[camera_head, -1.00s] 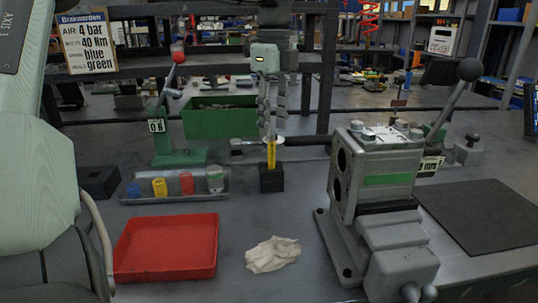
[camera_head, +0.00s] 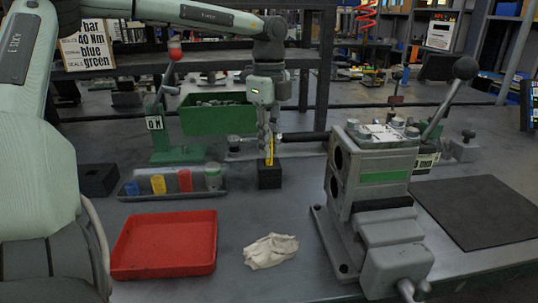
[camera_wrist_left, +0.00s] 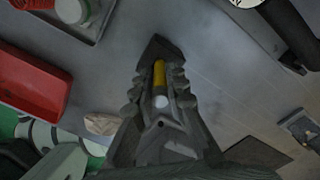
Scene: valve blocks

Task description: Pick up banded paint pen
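The banded paint pen (camera_head: 269,157) is yellow and stands upright in a small black block (camera_head: 269,178) on the bench. In the left wrist view the pen (camera_wrist_left: 159,75) shows yellow with a pale end towards the camera. My left gripper (camera_head: 267,146) points down over the block, with its fingers on either side of the pen's upper part. In the wrist view a gap shows between the pen and the fingers (camera_wrist_left: 158,92), so the gripper looks open. The fingers hide part of the pen. My right gripper is in neither view.
A grey valve block (camera_head: 375,175) with a lever stands to the right. A red tray (camera_head: 165,262) and a crumpled cloth (camera_head: 270,251) lie in front. A tray of coloured caps (camera_head: 172,184) is at left. A green bin (camera_head: 218,117) stands behind.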

